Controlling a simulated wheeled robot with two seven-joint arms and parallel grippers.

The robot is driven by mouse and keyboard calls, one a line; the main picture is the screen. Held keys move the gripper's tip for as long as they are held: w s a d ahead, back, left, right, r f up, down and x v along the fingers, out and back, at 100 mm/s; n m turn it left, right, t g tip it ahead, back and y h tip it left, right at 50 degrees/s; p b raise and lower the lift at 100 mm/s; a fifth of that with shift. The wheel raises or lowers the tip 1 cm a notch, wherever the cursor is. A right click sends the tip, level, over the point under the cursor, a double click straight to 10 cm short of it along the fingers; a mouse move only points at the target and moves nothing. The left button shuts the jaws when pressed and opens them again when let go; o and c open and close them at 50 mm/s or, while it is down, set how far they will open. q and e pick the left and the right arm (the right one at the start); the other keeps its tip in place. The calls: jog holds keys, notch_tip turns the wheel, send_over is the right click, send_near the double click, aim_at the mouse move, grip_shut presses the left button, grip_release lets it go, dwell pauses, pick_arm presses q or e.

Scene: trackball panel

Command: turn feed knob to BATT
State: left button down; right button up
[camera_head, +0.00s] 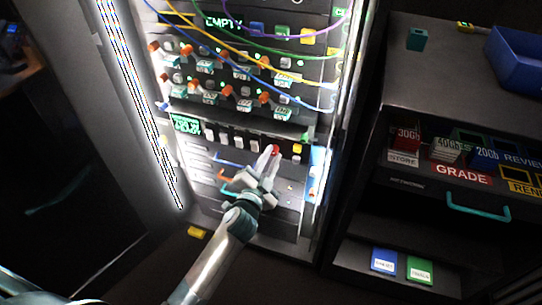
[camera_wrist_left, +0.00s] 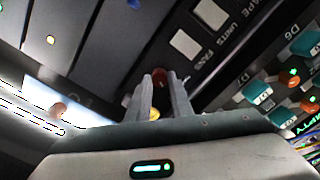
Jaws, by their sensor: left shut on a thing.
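My left gripper (camera_head: 270,155) reaches up to the lower part of the lit rack panel. Its two fingers are shut on a small round red knob (camera_head: 275,149). I cannot read a FEED or BATT label, nor tell which way the knob points. My right gripper is not in view.
A yellow button (camera_head: 297,148) sits right of the knob. Orange and blue handles are on drawers below left. Cables (camera_head: 250,60) hang across the upper rack. A shelf unit (camera_head: 400,85) with a blue bin (camera_head: 518,62) stands right.

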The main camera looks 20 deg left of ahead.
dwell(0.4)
pick_arm(q)
jog(key=c, duration=1.6)
grip_release()
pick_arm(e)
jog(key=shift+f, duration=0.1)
pick_arm(q)
jog(key=shift+s, duration=0.1)
